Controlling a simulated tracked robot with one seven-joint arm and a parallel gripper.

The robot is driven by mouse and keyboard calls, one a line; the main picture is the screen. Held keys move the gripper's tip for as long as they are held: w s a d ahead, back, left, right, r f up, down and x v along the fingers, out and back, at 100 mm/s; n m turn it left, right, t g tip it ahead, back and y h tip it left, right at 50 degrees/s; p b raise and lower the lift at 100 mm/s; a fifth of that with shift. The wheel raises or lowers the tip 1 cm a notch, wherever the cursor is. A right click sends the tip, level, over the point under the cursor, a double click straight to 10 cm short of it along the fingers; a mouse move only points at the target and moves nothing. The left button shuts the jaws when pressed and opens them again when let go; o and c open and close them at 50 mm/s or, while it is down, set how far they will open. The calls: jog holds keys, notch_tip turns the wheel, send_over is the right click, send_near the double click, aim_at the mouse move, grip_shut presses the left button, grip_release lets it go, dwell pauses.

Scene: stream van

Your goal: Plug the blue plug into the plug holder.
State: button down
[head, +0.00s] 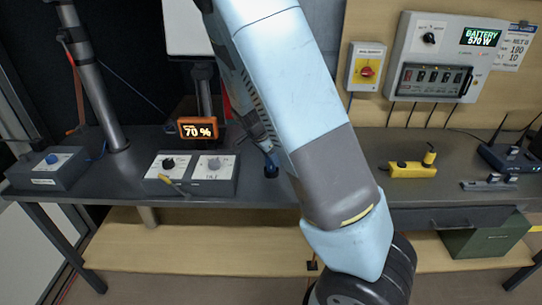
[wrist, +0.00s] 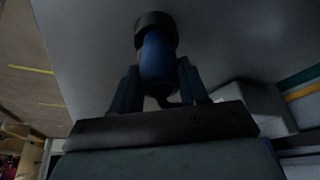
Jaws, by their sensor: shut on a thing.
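In the wrist view, my gripper (wrist: 158,70) is shut on the blue plug (wrist: 157,58), a blue cylinder with a wide black end pointing away from the palm. In the head view, my gripper (head: 266,148) is partly hidden behind my arm. The plug (head: 271,168) shows below it as a small dark blue shape at the grey bench top; I cannot tell whether it touches the bench. A yellow block (head: 408,170) with an upright yellow piece stands on the bench to the right. I cannot tell whether this is the plug holder.
Grey control boxes with knobs (head: 205,172) stand close left of my gripper, another (head: 48,168) farther left. An orange "70 %" display (head: 198,128) stands behind. A black router (head: 505,160) is at the right. The bench (head: 340,150) has bare space around my arm.

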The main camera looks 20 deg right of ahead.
jog(key=shift+f, duration=0.6)
jog(key=shift+c, duration=2.4)
grip_release()
jog(key=shift+r, duration=0.1)
jog(key=v, duration=1.3)
jog(key=shift+r, duration=0.25)
jog(key=shift+a, duration=0.15)
jog(key=s+d+r+n+t+y, duration=0.2)
jog(key=s+r+n, duration=0.5)
jog(key=s, duration=0.6)
jog(key=s+d+r+n+t+y, duration=0.2)
jog(key=s+r+n, duration=0.5)
jog(key=s+r, duration=0.4)
jog(key=s, duration=0.2)
jog(key=shift+s+d, duration=0.25)
jog(key=shift+s, duration=0.1)
